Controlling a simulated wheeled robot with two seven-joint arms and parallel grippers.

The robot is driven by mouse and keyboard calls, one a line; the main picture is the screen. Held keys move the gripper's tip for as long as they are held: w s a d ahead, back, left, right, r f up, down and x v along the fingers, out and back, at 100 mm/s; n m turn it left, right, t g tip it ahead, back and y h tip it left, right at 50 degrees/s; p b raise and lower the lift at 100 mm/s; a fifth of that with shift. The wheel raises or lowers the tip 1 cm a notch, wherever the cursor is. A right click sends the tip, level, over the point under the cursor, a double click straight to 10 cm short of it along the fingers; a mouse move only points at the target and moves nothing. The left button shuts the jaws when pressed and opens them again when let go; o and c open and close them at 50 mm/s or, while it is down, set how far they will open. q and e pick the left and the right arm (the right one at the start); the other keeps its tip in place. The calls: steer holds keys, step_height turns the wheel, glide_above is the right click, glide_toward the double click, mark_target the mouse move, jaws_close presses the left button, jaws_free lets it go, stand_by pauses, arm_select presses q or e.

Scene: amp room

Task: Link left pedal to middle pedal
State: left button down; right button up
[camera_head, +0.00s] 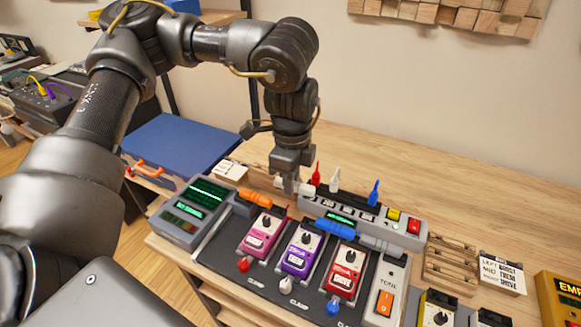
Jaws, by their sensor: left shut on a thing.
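The pink left pedal (262,232), the purple middle pedal (302,251) and the red right pedal (345,274) stand in a row on a dark pedalboard (262,287). My left gripper (289,186) points down behind the pink and purple pedals. It is shut on a small pale piece (305,188) that looks like a white patch plug; the fingers hide part of it. An orange patch piece (255,197) lies behind the pink pedal. A blue patch piece (335,230) with grey ends lies behind the red pedal. My right gripper is not in view.
A grey unit (405,229) with red, white and blue upright plugs stands behind the pedals. A grey box with green screens (197,210) is at the left. A wooden rack (451,262) and label card (502,272) stand right. Bare tabletop lies behind.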

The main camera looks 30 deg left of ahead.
arm_select(q)
steer(key=shift+m, duration=0.5)
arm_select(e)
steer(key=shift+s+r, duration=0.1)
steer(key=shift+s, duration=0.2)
arm_select(q)
steer(key=shift+f+b, duration=0.65)
steer(key=shift+b, duration=0.1)
step_height(320, 180, down, 6)
steer(key=b, duration=0.4)
steer(key=shift+r, duration=0.25)
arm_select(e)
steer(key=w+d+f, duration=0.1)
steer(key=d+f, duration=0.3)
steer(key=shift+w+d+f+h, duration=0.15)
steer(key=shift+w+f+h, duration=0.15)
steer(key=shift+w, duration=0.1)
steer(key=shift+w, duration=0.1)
arm_select(q)
steer(key=shift+f, duration=0.1)
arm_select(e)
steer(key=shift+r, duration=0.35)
